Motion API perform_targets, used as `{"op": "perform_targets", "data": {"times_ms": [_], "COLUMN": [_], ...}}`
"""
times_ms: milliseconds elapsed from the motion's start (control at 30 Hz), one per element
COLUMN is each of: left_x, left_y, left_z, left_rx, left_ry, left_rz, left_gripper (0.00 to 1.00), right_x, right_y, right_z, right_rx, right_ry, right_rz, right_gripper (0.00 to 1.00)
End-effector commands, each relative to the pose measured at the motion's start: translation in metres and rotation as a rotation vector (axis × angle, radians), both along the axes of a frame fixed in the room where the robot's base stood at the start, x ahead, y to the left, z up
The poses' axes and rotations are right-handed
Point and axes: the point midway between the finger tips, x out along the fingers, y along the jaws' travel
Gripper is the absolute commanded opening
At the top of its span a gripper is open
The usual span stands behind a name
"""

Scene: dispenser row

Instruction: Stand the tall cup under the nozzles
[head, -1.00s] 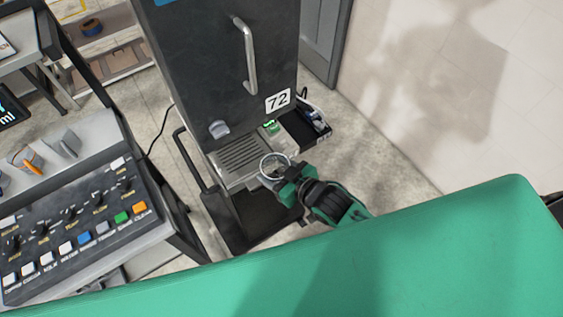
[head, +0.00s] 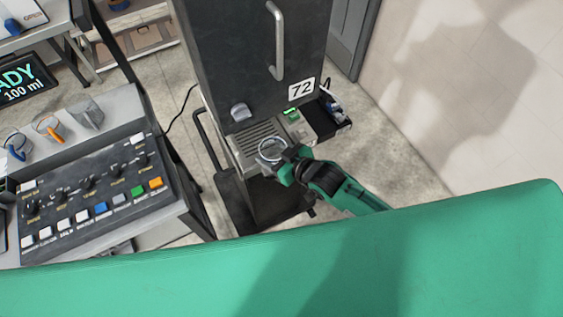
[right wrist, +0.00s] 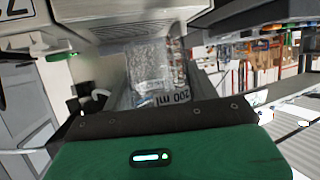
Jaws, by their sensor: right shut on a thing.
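A clear cup (head: 272,149) with a round rim is held in my right gripper (head: 285,161), which is shut on it. In the right wrist view the clear cup (right wrist: 150,68) carries a "200 ml" label. In the head view it overlaps the front right part of the slatted drip tray (head: 256,133) of the dark dispenser (head: 235,50). I cannot tell whether the cup touches the tray. A grey rounded fitting (head: 240,110) sits on the dispenser front above the tray; no nozzle openings are clearly visible. My left gripper is not in view.
A small dark side tray (head: 322,120) holding items is right of the drip tray. A display (head: 22,82) reads "READY 100 ml". Open floor (head: 385,150) lies to the right.

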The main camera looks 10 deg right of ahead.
Motion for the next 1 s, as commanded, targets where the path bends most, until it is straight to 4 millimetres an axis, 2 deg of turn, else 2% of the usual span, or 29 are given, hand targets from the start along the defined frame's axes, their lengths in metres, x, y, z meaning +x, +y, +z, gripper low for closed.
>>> {"op": "perform_targets", "data": {"times_ms": [800, 933, 1000], "left_x": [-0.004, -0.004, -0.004], "left_y": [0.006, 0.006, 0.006], "left_z": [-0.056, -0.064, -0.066], "left_rx": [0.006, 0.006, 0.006], "left_ry": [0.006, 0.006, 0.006], "left_rz": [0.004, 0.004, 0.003], "left_gripper": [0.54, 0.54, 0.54], "right_x": [0.086, 0.098, 0.098], "right_y": [0.049, 0.056, 0.056], "right_z": [-0.009, -0.009, -0.015], "right_rx": [0.000, 0.000, -0.001], "right_ry": [-0.001, -0.001, 0.002], "right_rz": [0.000, 0.001, 0.001], "right_gripper": [0.38, 0.38, 0.38]}}
